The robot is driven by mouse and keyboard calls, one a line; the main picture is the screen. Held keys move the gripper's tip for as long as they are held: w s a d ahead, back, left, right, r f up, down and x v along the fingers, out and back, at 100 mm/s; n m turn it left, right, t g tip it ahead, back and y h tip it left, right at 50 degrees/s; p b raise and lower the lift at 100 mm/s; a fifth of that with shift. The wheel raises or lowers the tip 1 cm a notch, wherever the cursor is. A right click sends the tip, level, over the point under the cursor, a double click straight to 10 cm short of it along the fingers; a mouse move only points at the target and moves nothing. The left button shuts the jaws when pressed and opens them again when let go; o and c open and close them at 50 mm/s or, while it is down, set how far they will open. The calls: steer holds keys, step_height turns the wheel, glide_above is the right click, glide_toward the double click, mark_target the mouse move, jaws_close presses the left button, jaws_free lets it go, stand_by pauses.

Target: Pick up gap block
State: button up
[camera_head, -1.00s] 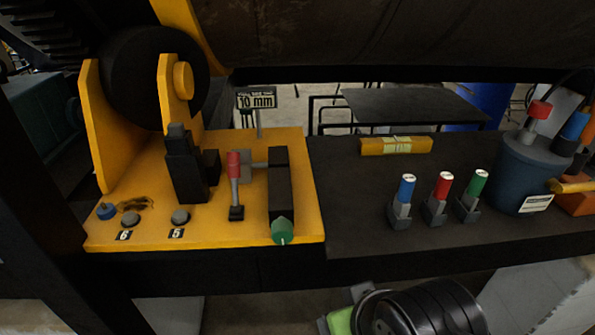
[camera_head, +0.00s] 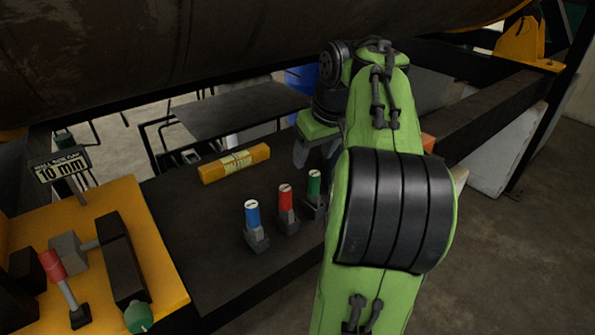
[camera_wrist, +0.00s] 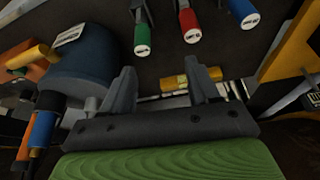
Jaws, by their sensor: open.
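No thing in view is plainly labelled as the gap block. Three small grey holders with coloured handles stand in a row on the dark shelf (camera_head: 190,235): a blue one (camera_head: 252,214), a red one (camera_head: 286,200) and a green one (camera_head: 314,184). They also show at the top of the wrist view, green (camera_wrist: 142,38), red (camera_wrist: 190,25) and blue (camera_wrist: 243,12). A yellow bar with a pale label (camera_head: 235,163) lies behind them. My gripper (camera_wrist: 161,82) is open and empty, its fingers apart from the handles. My arm partly hides the shelf's right side in the head view.
A yellow fixture (camera_head: 150,250) with a red-handled lever and a "10 mm" sign (camera_head: 62,166) stands at left. A large rusty cylinder (camera_head: 200,50) hangs over the shelf.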

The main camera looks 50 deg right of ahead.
steer(key=s+d, duration=0.2)
steer(key=d, duration=0.1)
steer(key=b, duration=0.3)
glide_above(319, 175)
steer(key=s+a, duration=0.2)
steer(key=s, duration=0.1)
step_height(319, 175, down, 4)
steer(key=x, duration=0.4)
steer(key=d+x, duration=0.1)
steer(key=x, duration=0.1)
steer(key=shift+w+d+r+b, duration=0.1)
steer(key=shift+w+d+b, duration=0.05)
steer(key=shift+w+b, duration=0.3)
steer(key=x, duration=0.5)
steer(key=shift+w+a+r, duration=0.1)
steer(key=shift+a, duration=0.2)
steer(key=shift+d, duration=0.15)
steer(key=c, duration=0.4)
jaws_close()
